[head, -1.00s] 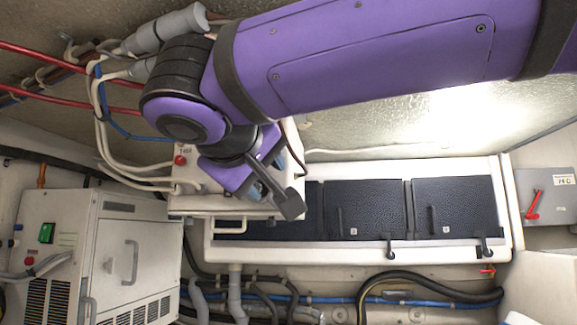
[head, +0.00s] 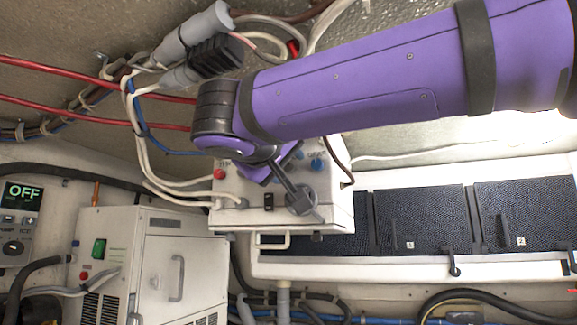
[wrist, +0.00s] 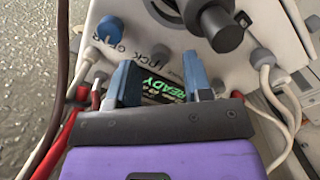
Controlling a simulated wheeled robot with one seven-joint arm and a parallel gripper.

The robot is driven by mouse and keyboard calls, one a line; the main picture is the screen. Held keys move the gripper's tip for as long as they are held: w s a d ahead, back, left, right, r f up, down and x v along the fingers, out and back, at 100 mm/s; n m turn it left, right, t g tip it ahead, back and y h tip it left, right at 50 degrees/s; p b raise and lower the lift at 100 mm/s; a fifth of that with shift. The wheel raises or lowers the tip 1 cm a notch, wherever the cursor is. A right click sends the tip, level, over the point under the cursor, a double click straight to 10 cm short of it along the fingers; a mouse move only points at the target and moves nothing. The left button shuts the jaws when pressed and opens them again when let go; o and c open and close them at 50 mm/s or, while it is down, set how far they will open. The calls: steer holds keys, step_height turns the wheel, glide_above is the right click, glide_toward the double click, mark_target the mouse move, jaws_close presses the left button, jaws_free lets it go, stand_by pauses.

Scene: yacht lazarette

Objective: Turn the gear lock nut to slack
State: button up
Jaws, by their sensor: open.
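A white control box (head: 335,212) is mounted on the far wall. It carries a blue knob (head: 315,165) beside a partly readable "GEAR" label, which I take for the gear lock nut. The blue knob also shows at upper left in the wrist view (wrist: 110,28). Its turn position cannot be read. My gripper (wrist: 158,82) is open and empty, its two blue fingers in front of the box. The knob lies beyond the left fingertip, not between the fingers. A green "READY" display (wrist: 162,90) shows between them. In the head view my arm hides most of the fingers.
A red button (head: 219,174) and white cables (head: 145,160) are at the box's left. Dark panels (head: 420,220) line the wall to the right.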

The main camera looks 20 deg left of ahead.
steer(key=shift+w, duration=0.85)
jaws_close()
